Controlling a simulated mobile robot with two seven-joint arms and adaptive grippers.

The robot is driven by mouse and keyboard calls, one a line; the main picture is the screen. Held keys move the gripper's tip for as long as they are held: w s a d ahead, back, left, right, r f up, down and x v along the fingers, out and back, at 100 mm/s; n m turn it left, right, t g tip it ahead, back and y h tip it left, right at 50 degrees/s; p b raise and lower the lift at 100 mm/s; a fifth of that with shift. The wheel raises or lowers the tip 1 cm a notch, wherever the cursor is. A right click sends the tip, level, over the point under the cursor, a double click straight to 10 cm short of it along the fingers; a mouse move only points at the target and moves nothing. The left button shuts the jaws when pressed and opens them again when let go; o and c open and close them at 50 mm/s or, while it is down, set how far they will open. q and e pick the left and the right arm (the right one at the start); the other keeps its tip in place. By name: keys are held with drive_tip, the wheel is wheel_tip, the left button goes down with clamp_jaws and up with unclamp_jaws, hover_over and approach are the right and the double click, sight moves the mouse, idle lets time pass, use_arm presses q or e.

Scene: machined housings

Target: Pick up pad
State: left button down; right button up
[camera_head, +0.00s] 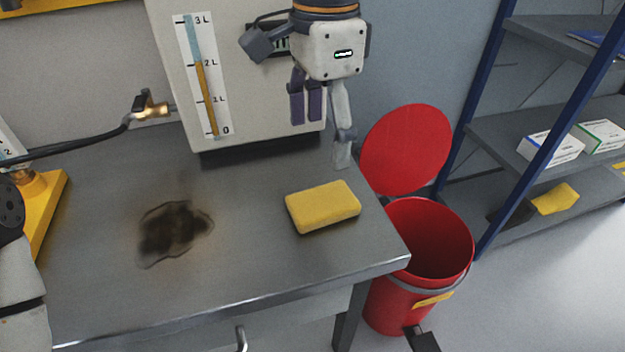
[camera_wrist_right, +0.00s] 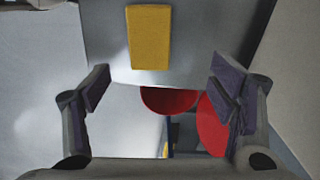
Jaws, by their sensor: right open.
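The pad is a yellow block (camera_head: 323,206) lying flat on the grey metal table (camera_head: 240,275), near its right edge. In the right wrist view the pad (camera_wrist_right: 149,38) shows at the top middle, beyond the fingers. My right gripper (camera_head: 321,135) hangs above the back of the table, behind and above the pad, apart from it. It is open with nothing between its fingers, as the right wrist view (camera_wrist_right: 165,95) also shows. Part of my left arm shows at the left edge of the head view; its gripper fingers are not in view.
A dark oily stain (camera_head: 173,232) marks the table left of the pad. A light box with a litre gauge (camera_head: 203,75) stands at the back, close to my right gripper. A red bin (camera_head: 420,275) with its lid up (camera_head: 406,150) stands right of the table. Shelves (camera_head: 520,130) are farther right.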

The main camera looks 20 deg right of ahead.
sight(323, 200)
drive_tip(key=f, duration=0.3)
drive_tip(key=s+f, duration=0.1)
drive_tip(key=f, duration=0.2)
drive_tip(key=s+f, duration=0.1)
drive_tip(key=f, duration=0.2)
drive_tip(key=shift+f, duration=0.2)
drive_tip(key=shift+w+f, duration=0.1)
drive_tip(key=shift+f, duration=0.4)
use_arm(q)
drive_tip(key=shift+s+f, duration=0.15)
drive_tip(key=shift+s, duration=0.4)
use_arm(e)
drive_tip(key=c, duration=1.2)
drive_tip(key=shift+r, duration=0.1)
